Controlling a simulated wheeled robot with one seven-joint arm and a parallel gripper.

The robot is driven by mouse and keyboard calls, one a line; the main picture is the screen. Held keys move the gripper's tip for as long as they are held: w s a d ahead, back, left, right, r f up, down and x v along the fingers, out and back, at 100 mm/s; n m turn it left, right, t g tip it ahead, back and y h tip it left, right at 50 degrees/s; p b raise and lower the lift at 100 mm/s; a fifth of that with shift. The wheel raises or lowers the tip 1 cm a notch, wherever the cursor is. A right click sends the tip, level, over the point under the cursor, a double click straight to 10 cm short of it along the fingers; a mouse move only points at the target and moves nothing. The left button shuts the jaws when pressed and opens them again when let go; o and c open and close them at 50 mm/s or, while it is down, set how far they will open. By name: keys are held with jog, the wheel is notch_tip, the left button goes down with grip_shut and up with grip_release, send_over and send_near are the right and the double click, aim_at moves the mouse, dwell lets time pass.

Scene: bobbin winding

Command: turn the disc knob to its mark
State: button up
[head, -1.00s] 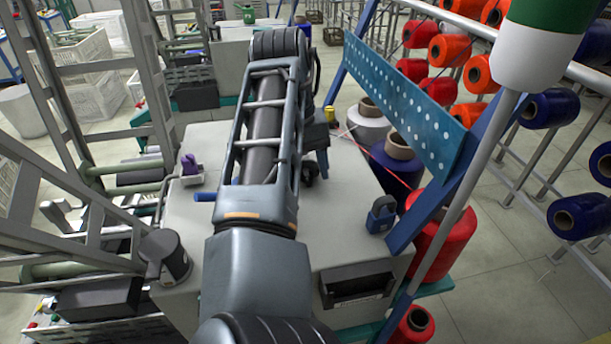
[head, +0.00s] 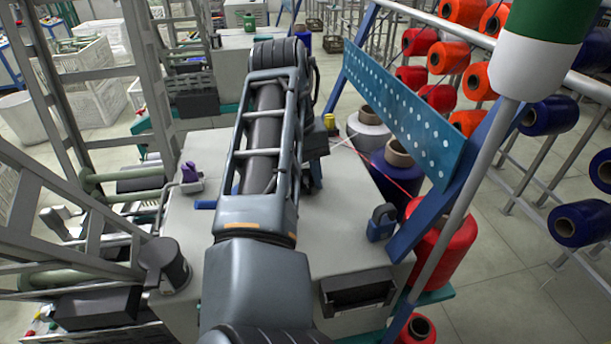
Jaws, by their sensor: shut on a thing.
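My arm (head: 262,165) reaches away over the pale top of a machine (head: 353,190) and hides the middle of it. My gripper's jaws are out of sight behind the arm. A dark part shows at the arm's right edge, too covered to identify. I cannot make out the disc knob or its mark. A short blue bar (head: 205,204) sticks out left of the arm, at the machine top.
A blue padlock-shaped block (head: 381,223) stands at the machine's right edge. A purple item (head: 189,172) sits at its left edge. A blue perforated panel (head: 400,105) slants along the right, beside thread spools (head: 440,235). Metal frames (head: 110,90) crowd the left.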

jog(key=shift+r+h+p, duration=0.1)
jog(key=shift+h+p, duration=0.2)
jog(key=shift+p, duration=0.2)
jog(key=shift+a, duration=0.15)
jog(key=o, duration=1.1)
jog(key=shift+c, duration=0.2)
jog(key=p+v, duration=0.3)
jog(key=v, duration=0.4)
jog(key=shift+a+r, duration=0.2)
jog(key=shift+a, duration=0.05)
jog(key=shift+s, duration=0.1)
